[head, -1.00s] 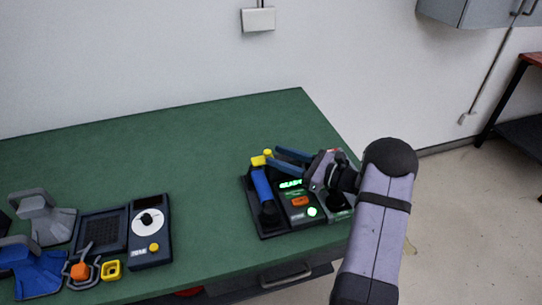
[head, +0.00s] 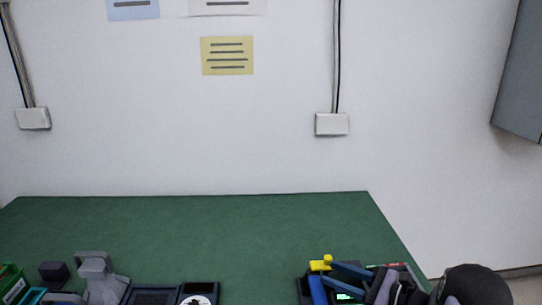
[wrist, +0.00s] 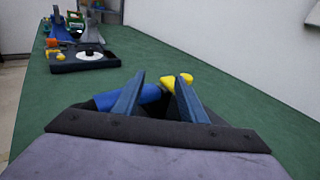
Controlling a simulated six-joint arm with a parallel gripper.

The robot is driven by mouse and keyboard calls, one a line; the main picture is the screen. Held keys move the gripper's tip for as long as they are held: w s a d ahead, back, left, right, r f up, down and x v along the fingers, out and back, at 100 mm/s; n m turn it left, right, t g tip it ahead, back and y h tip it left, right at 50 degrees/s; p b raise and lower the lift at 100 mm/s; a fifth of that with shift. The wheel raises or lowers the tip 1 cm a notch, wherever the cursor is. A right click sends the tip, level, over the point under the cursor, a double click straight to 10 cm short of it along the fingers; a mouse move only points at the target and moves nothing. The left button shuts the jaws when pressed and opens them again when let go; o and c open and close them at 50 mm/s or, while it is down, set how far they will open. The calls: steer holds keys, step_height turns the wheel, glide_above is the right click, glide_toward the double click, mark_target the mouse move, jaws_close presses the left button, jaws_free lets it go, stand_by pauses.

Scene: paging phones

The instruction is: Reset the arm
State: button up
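My gripper (head: 345,276) is at the lower right of the head view, over the phone unit with a small lit green screen (head: 344,297). In the wrist view, my gripper's two blue fingers (wrist: 160,78) stand apart with a gap between them. A blue handset (wrist: 150,94) with a yellow end (wrist: 177,80) lies beyond and below the fingers. The handset also shows in the head view (head: 317,289), beside the screen. I see nothing clearly held. The fingers and palm hide much of the phone unit.
A dial panel (wrist: 70,58) with a white dial stands apart on the green table (head: 220,235). Grey stand (head: 97,275) and green box (head: 12,284) are at the left. The table's middle and back are clear up to the wall.

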steer(key=s+a+n+g, duration=0.1)
steer(key=a, duration=0.1)
steer(key=s+a+n+g+p, duration=0.1)
steer(key=s+a+g, duration=0.1)
steer(key=s+a+n+g, duration=0.1)
steer(key=s+a+n, duration=0.1)
steer(key=a, duration=0.1)
steer(key=shift+r, duration=0.25)
steer(key=s+a+f+n+g+h+p, duration=0.1)
steer(key=s+a+n+g+h, duration=0.2)
steer(key=s, duration=0.4)
steer(key=s+a+n+g+h+p, duration=0.2)
steer(key=s+a+n+g, duration=0.15)
steer(key=s+n, duration=0.2)
steer(key=s+d+r+n+h+p, duration=0.1)
steer(key=s+d+n+h+p, duration=0.1)
steer(key=s+d+n+h, duration=0.5)
steer(key=s+n+h, duration=0.1)
steer(key=s+n, duration=0.2)
steer(key=n, duration=0.3)
steer(key=shift+d+r+p, duration=0.15)
steer(key=shift+p, duration=0.25)
step_height(320, 180, down, 14)
steer(key=b, duration=1.4)
steer(key=shift+f+b, duration=0.25)
steer(key=shift+b, duration=0.05)
